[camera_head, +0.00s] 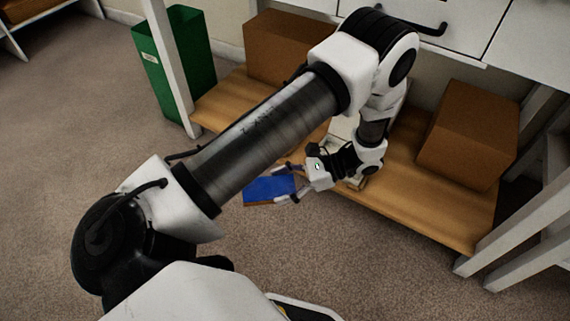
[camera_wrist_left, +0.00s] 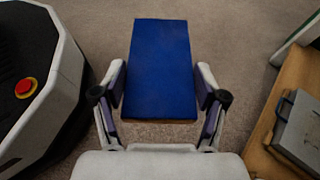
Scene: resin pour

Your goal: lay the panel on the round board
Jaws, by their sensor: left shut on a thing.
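A flat blue panel (camera_head: 267,190) with a brown edge is held by my left gripper (camera_head: 284,184), in front of the low wooden shelf and over the carpet. In the left wrist view the panel (camera_wrist_left: 160,68) points away from the wrist, with one finger of my left gripper (camera_wrist_left: 160,98) against each long side. The gripper is shut on it. No round board shows in either view. My right gripper is not in view.
The low wooden shelf (camera_head: 408,198) bears two brown boxes, one at the left (camera_head: 278,48) and one at the right (camera_head: 468,135). A grey object (camera_wrist_left: 302,130) lies on it, partly cut off. A green bin (camera_head: 177,65) stands at the back left. Carpet at the left is clear.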

